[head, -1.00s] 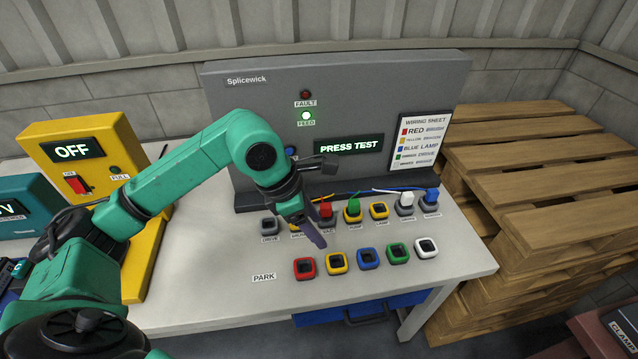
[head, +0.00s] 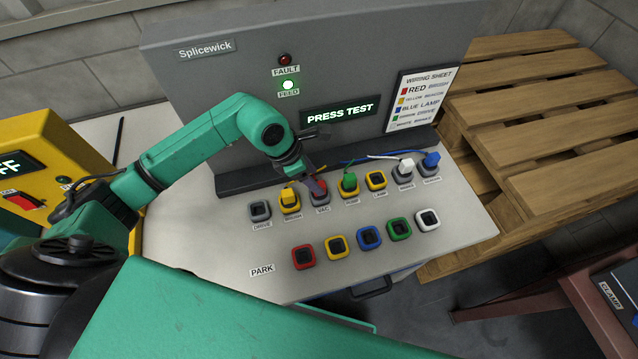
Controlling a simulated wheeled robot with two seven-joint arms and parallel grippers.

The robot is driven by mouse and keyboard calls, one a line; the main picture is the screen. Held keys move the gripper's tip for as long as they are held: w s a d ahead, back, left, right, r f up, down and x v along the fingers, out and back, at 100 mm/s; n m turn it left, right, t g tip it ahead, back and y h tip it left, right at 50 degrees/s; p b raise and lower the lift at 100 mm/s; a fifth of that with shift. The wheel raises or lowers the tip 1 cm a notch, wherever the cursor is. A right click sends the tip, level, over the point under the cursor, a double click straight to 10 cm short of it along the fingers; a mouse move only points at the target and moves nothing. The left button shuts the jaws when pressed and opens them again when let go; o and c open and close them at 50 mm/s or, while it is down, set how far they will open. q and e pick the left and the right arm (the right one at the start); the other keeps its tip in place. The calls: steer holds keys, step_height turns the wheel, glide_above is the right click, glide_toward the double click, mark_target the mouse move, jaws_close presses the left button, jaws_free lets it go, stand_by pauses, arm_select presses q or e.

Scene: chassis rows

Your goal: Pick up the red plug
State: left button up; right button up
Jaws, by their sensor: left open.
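The red plug (head: 319,187) sits upright in a grey socket in the upper row on the bench, partly hidden by my left gripper. My left gripper (head: 315,186) is open and points down at the red plug, with a dark finger over its near left side. I cannot tell whether the finger touches the plug or whether both fingers straddle it. My right gripper is not in view.
A yellow plug (head: 290,198) stands close left of the red one and a green plug (head: 349,182) close right. White (head: 406,167) and blue (head: 431,160) plugs stand farther right. Empty coloured park sockets (head: 369,238) line the front. The grey panel (head: 230,110) rises behind.

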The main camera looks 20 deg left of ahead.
arm_select(q)
steer(key=p+x, duration=0.1)
steer(key=x, duration=0.3)
steer(key=shift+s+d, duration=0.1)
steer(key=shift+f, duration=0.1)
steer(key=c, duration=0.4)
jaws_close()
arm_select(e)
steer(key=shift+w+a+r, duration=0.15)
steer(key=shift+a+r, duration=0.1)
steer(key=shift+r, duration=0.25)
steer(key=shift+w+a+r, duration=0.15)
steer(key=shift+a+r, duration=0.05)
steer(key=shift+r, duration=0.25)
